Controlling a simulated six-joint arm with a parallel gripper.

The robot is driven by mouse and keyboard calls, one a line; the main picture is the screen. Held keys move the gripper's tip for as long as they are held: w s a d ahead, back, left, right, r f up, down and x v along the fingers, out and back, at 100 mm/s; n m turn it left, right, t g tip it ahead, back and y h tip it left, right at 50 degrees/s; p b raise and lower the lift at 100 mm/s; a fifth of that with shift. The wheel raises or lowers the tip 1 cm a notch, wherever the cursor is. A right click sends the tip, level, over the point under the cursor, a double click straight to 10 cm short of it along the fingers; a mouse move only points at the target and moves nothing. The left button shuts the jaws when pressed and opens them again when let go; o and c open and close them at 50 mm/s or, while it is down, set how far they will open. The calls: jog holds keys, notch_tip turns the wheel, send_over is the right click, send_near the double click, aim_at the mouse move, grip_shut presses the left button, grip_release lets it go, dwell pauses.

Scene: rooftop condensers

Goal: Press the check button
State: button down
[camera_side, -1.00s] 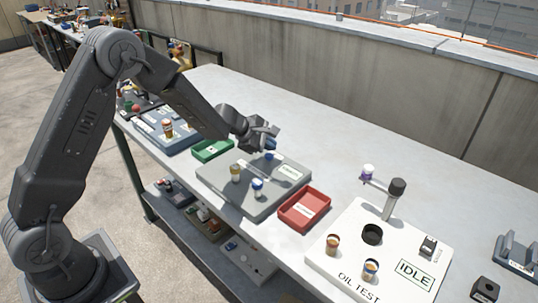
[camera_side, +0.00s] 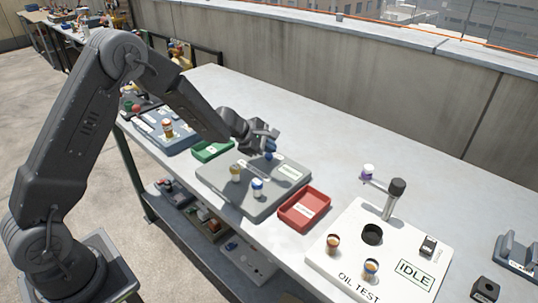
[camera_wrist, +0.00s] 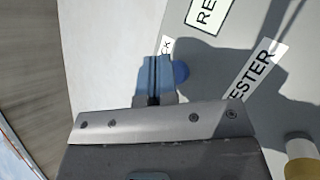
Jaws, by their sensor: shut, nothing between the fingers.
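The check button is a round blue button (camera_wrist: 182,74) on the grey tester plate, beside a partly hidden label ending in "CK" in the wrist view. The grey tester plate (camera_side: 229,196) lies on the bench in the side view. My gripper (camera_side: 268,154) is over the plate's far edge, pointing down with its blue fingertips low. The wrist view also shows the fingertips (camera_wrist: 158,62) shut together and empty. They overlap the button's left part in that view. I cannot tell whether they touch it. In the side view the button is not clearly separable from the fingertips.
Yellow-capped (camera_side: 235,173) and white-and-blue (camera_side: 257,187) vials stand on the plate. A green tray (camera_side: 203,155) is to the left and a red tray (camera_side: 290,218) to the right. A white oil test station (camera_side: 335,265) reads IDLE. The bench's far side is clear.

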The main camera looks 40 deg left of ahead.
aim_at(269, 156)
jog(key=shift+f, duration=0.65)
dwell(0.6)
jog(key=shift+r, duration=1.05)
jog(key=shift+r, duration=2.55)
